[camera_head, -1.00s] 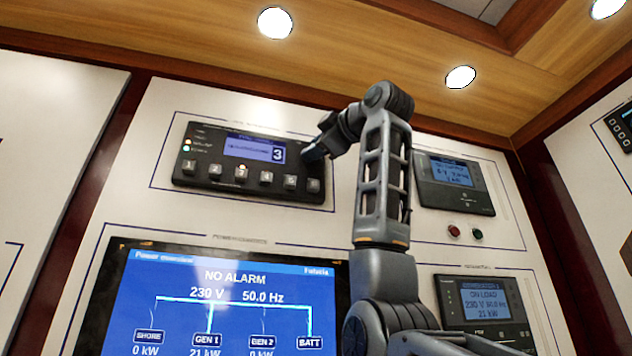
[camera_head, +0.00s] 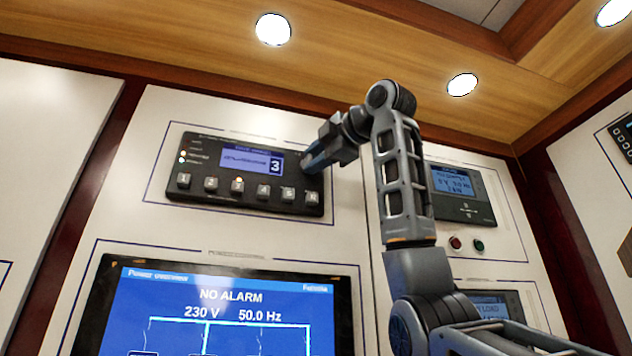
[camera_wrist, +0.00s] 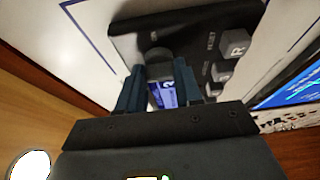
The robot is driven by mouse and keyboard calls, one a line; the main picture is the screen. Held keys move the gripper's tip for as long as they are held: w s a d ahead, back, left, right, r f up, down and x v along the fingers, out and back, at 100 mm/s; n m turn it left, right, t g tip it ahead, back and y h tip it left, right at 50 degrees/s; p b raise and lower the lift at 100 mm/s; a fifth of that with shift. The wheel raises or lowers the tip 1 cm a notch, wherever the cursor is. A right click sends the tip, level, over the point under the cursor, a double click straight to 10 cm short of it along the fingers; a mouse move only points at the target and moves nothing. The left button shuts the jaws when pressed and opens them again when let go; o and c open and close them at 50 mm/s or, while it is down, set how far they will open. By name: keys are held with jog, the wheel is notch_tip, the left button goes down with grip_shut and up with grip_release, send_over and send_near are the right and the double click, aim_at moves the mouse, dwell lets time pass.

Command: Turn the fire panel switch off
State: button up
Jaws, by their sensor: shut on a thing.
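A black control panel (camera_head: 196,152) with a small lit display (camera_head: 251,162) showing a "3" and a row of numbered buttons (camera_head: 238,187) is on the white wall. My gripper (camera_head: 312,161) is at the panel's right side, beside the display. In the wrist view, my gripper (camera_wrist: 159,82) has its two blue fingers on either side of a dark rounded switch knob (camera_wrist: 159,60) on the panel (camera_wrist: 190,25), and is shut on it. A small label that seems to read ON is near the knob. The fingers partly hide the knob, and its exact angle is unclear.
A large blue power overview screen (camera_head: 225,310) is below the panel. Another display unit (camera_head: 462,194) is to the right, with a red button (camera_head: 455,243) and a green button (camera_head: 478,246) beneath. A wood ceiling edge (camera_head: 350,70) runs above.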

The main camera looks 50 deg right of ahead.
jog(key=shift+a+f, duration=0.1)
jog(key=o, duration=1)
jog(key=shift+o, duration=0.2)
jog(key=shift+s, duration=0.1)
jog(key=b+v, duration=0.2)
jog(key=v, duration=0.5)
jog(key=shift+s+b, duration=0.3)
jog(key=shift+a, duration=0.1)
